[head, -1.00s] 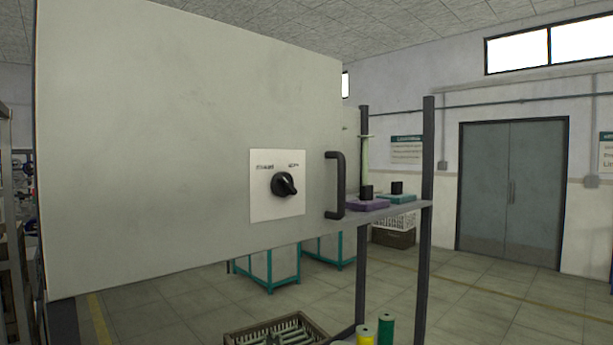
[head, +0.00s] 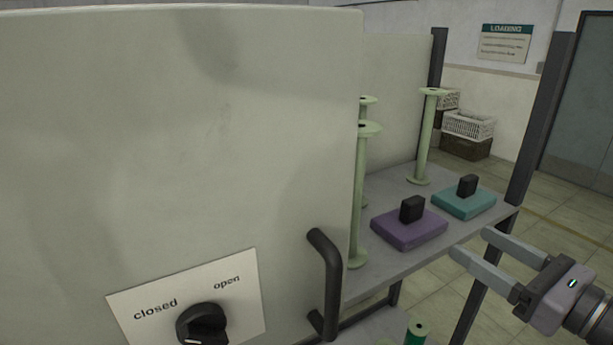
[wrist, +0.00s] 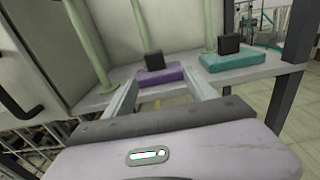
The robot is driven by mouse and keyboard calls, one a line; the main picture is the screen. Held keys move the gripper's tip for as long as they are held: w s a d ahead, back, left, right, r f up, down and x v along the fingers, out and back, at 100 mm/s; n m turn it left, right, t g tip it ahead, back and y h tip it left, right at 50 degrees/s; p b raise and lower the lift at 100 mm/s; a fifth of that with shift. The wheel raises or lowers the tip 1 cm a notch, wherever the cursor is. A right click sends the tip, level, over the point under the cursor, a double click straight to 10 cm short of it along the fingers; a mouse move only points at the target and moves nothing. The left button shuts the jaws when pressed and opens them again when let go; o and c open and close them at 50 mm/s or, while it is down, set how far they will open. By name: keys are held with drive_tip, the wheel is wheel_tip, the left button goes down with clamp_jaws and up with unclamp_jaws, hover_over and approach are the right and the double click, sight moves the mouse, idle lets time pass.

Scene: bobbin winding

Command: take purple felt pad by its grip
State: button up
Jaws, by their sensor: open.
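The purple felt pad (head: 408,231) lies flat on a grey shelf, with an upright black block grip (head: 412,208) on top. In the wrist view the purple pad (wrist: 160,76) and its black grip (wrist: 154,60) show ahead, beyond the fingers. My gripper (head: 470,244) is open and empty, in front of the shelf and to the right of the purple pad in the head view. Its fingers are apart from the pad. A teal pad (head: 464,202) with its own black grip (head: 467,185) lies just right of the purple one.
A large panel (head: 180,130) with a black handle (head: 328,280) and a closed/open knob (head: 203,325) stands left of the pads. Pale green bobbins (head: 424,140) stand upright behind and left of them. A dark post (head: 537,120) rises at the shelf's right end.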

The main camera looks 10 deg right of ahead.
drive_tip(key=p, duration=0.2)
approach(416, 208)
drive_tip(key=x, duration=0.6)
drive_tip(key=d+x, duration=0.1)
drive_tip(key=x, duration=0.1)
drive_tip(key=shift+w+a+f+p, duration=0.15)
drive_tip(key=shift+w+f+p, duration=0.25)
drive_tip(key=shift+w, duration=0.1)
drive_tip(key=w+a+p, duration=0.2)
drive_tip(key=w, duration=0.1)
drive_tip(key=shift+a+r, duration=0.1)
drive_tip(key=shift+r, duration=0.3)
drive_tip(key=shift+w+f, duration=0.2)
drive_tip(key=shift+w, duration=0.4)
drive_tip(key=shift+w+f, duration=0.15)
drive_tip(key=shift+w, duration=0.45)
drive_tip(key=shift+s, duration=0.2)
drive_tip(key=shift+s+a+r, duration=0.1)
drive_tip(key=shift+s, duration=0.05)
drive_tip(key=c, duration=0.3)
clamp_jaws()
